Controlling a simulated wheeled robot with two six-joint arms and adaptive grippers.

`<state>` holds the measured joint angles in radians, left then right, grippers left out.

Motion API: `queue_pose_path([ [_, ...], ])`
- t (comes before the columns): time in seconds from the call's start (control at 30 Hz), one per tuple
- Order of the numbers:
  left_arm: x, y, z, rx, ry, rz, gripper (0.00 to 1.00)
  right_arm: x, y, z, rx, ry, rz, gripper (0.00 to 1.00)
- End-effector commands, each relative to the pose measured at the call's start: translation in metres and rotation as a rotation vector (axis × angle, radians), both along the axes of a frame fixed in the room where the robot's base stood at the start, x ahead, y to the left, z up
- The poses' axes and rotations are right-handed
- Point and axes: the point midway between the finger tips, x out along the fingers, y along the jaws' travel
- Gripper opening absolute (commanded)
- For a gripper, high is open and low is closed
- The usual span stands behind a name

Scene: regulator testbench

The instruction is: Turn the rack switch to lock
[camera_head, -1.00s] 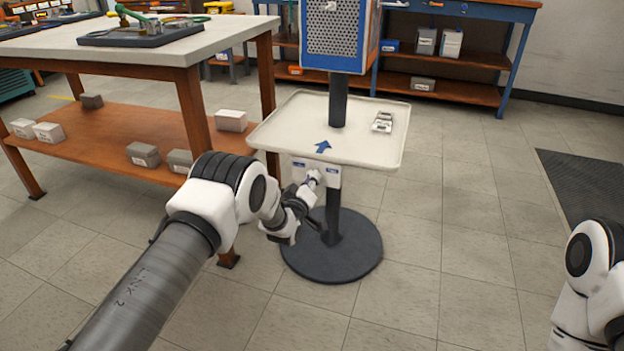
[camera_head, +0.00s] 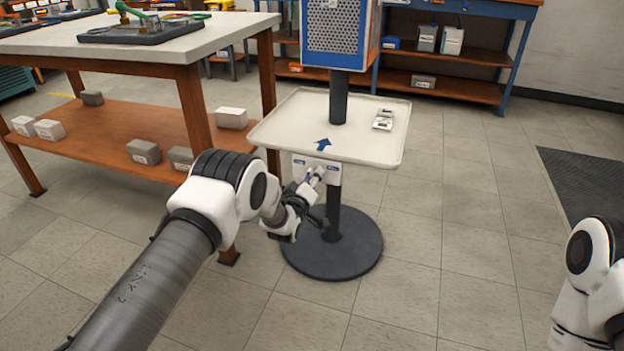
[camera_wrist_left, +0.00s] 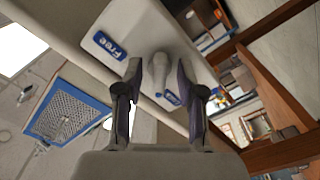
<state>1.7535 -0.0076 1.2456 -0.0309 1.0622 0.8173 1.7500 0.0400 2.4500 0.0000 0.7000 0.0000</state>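The rack switch panel (camera_head: 300,165) is a pale box under the front edge of the tray stand. In the left wrist view, the switch (camera_wrist_left: 157,68) is a pale grey knob on the panel. A blue "Free" label (camera_wrist_left: 109,45) sits to its left, and a second blue label, partly hidden and unreadable, is by the right finger. My left gripper (camera_wrist_left: 158,75) is open, with one finger on each side of the knob and a gap visible. In the head view, my left gripper (camera_head: 316,178) is at the panel and hides the knob. My right gripper is out of view.
The white tray (camera_head: 270,130) above the panel has a blue arrow and small pale items on it. Its post stands on a round dark base (camera_head: 332,262). A workbench (camera_head: 150,45) is close on the left. Floor to the right is clear up to a dark mat (camera_head: 590,185).

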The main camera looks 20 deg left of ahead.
Motion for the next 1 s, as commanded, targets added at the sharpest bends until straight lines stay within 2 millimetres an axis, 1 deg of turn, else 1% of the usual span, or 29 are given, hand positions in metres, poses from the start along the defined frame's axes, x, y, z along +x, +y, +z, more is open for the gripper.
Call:
queue_pose_path([
  [0.07,-0.002,0.000,0.000,0.000,0.000,0.000,0.39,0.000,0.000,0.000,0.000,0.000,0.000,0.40],
  [0.17,-0.012,0.001,0.001,0.000,0.001,0.001,0.39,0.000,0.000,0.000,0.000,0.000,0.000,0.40],
  [0.27,-0.031,0.001,0.000,0.000,0.004,0.001,0.39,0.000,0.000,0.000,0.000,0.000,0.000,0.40],
  [0.4,-0.069,0.003,0.000,0.000,0.004,0.000,0.39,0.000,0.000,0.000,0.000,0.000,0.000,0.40],
  [0.5,-0.093,0.003,0.000,0.000,0.004,0.001,0.39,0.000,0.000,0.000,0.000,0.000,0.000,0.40],
  [0.6,-0.110,0.004,-0.001,0.000,0.004,0.001,0.39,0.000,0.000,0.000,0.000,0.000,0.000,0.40],
  [0.73,-0.120,0.004,0.000,0.000,0.001,0.001,0.39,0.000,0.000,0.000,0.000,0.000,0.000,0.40],
  [1.0,-0.120,0.004,0.000,0.000,0.000,0.000,0.39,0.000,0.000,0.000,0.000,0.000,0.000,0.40],
])
